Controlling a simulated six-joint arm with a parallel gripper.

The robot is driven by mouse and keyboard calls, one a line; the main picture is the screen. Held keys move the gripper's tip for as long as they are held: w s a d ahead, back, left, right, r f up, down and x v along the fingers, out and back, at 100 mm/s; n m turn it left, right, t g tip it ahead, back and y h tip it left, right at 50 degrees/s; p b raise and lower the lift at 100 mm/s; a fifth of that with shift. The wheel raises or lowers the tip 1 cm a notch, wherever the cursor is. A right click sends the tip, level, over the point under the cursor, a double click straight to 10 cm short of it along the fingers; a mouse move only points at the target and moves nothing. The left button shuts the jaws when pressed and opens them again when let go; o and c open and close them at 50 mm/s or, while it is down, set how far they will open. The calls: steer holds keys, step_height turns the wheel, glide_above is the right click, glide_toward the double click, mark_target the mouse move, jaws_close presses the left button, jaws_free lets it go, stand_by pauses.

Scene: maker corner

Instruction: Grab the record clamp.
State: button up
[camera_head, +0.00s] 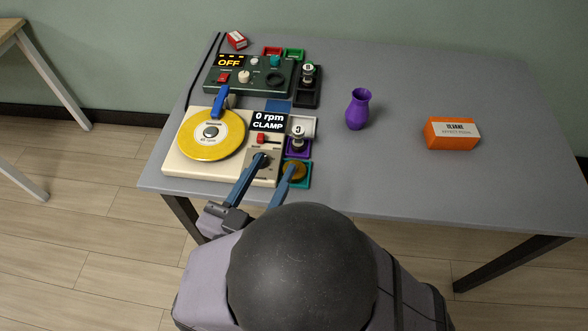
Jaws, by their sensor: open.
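The cream turntable (180,163) carries a yellow record (209,147) with a small dark-rimmed grey centre piece (211,131). Its display (268,121) reads "0 rpm CLAMP". I cannot tell for certain which piece is the record clamp. My gripper (275,164) is open, its two blue fingers over the turntable's front right corner and the teal tray; the right fingertip partly hides the gold piece.
Behind the turntable stands a dark green control box (232,87) reading "OFF", with another knobbed piece (308,76) in a black tray beside it. Small red (272,51) and green (293,54) trays lie behind. A purple vase (358,110) and orange box (451,134) stand right, with bare table between.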

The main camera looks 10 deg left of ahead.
step_height(320, 180, down, 12)
steer(key=p+x, duration=0.1)
steer(key=x, duration=0.5)
steer(key=shift+d, duration=0.1)
steer(key=shift+p+x, duration=0.55)
steer(key=shift+x, duration=2.45)
steer(key=shift+f, duration=0.2)
steer(key=shift+c, duration=0.7)
jaws_close()
